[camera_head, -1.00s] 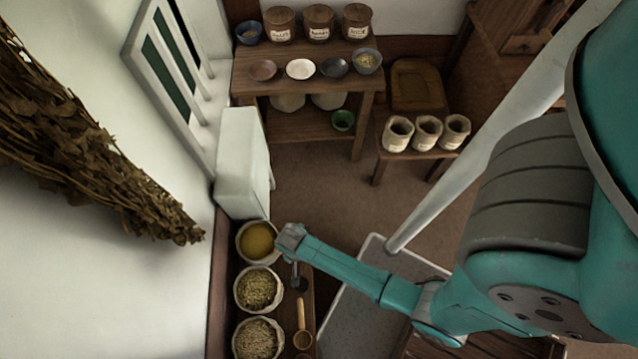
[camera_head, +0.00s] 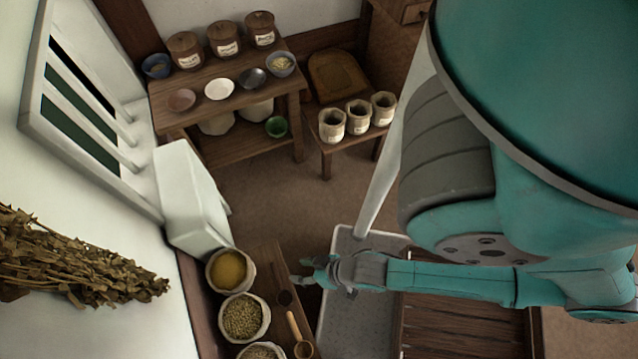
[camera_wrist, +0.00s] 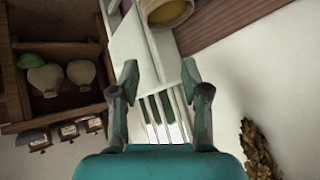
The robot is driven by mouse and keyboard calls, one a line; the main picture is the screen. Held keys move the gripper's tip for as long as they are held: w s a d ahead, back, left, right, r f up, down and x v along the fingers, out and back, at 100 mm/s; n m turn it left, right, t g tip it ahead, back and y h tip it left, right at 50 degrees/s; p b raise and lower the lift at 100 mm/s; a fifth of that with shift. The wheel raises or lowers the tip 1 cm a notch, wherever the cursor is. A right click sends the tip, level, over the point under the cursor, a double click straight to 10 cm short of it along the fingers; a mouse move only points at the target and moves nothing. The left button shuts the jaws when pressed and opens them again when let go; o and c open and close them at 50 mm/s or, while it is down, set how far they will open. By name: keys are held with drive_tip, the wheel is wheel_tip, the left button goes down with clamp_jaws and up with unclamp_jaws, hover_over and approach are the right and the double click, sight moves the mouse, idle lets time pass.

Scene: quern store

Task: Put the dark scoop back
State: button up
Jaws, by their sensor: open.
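A small dark round shape, which looks like the bowl of the dark scoop (camera_head: 284,298), lies on the wooden bench (camera_head: 264,262) beside the sacks. Its handle is not clear to me. My gripper (camera_head: 299,272) is just above and right of it in the head view, pointing left; I cannot tell the height between them. In the wrist view my gripper (camera_wrist: 160,78) is open, with nothing between its fingers. The scoop does not show there. A light wooden scoop (camera_head: 294,326) lies nearer on the same bench.
Open sacks, one of yellow meal (camera_head: 228,270) and one of green grain (camera_head: 242,318), line the bench's left side. A white box-like block (camera_head: 190,200) stands behind them. A grey tray (camera_head: 345,325) is to the right. A shelf table (camera_head: 200,103) with bowls stands at the back.

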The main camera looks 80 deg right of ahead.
drive_tip(key=s+r+n+t, duration=0.2)
drive_tip(key=r+t, duration=0.1)
drive_tip(key=r, duration=0.9)
drive_tip(key=s+r+n+t, duration=0.2)
drive_tip(key=r, duration=1)
drive_tip(key=shift+s+r+t, duration=0.15)
drive_tip(key=shift+t, duration=0.25)
